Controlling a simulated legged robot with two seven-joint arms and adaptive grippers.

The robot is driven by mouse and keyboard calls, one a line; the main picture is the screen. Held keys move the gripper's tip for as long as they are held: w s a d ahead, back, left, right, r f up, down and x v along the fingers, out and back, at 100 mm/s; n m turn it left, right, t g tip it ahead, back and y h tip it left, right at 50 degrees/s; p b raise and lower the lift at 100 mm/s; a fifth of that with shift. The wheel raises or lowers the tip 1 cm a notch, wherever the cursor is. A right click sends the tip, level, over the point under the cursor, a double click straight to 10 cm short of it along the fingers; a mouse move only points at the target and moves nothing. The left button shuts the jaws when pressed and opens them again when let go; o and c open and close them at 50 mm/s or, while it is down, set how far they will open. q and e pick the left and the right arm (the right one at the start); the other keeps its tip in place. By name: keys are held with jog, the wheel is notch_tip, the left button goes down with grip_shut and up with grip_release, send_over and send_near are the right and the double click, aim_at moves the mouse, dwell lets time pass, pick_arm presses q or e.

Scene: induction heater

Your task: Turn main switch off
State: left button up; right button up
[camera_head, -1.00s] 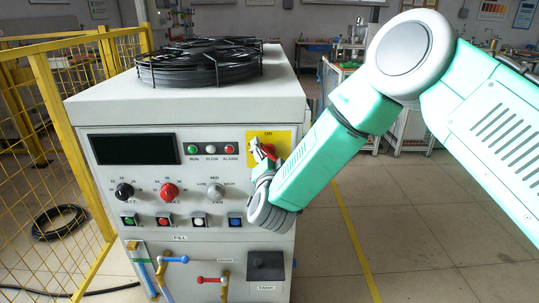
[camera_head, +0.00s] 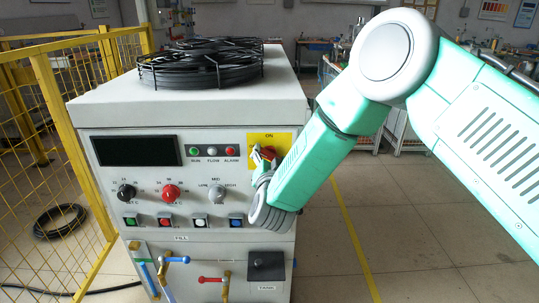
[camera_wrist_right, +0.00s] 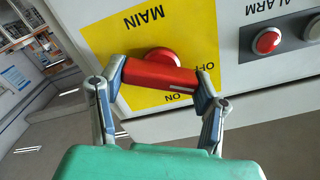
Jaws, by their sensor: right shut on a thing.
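The main switch is a red handle (camera_wrist_right: 160,76) on a yellow plate (camera_wrist_right: 105,40) marked MAIN, ON and OFF. In the wrist view the handle lies nearly level, slightly tilted, and the plate's lettering is upside down. My right gripper (camera_wrist_right: 160,84) is shut on the handle, one finger at each end. In the head view the switch (camera_head: 268,153) sits at the upper right of the heater's front, partly hidden by my right gripper (camera_head: 261,160). The yellow plate (camera_head: 284,138) shows around it. My left gripper is not in view.
Lamps, knobs (camera_head: 170,192) and push buttons lie left of the switch, valves below. A yellow fence (camera_head: 70,130) stands at left.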

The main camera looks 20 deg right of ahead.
jog(key=o, duration=1.2)
jog(key=shift+c, duration=0.2)
jog(key=v, duration=1.2)
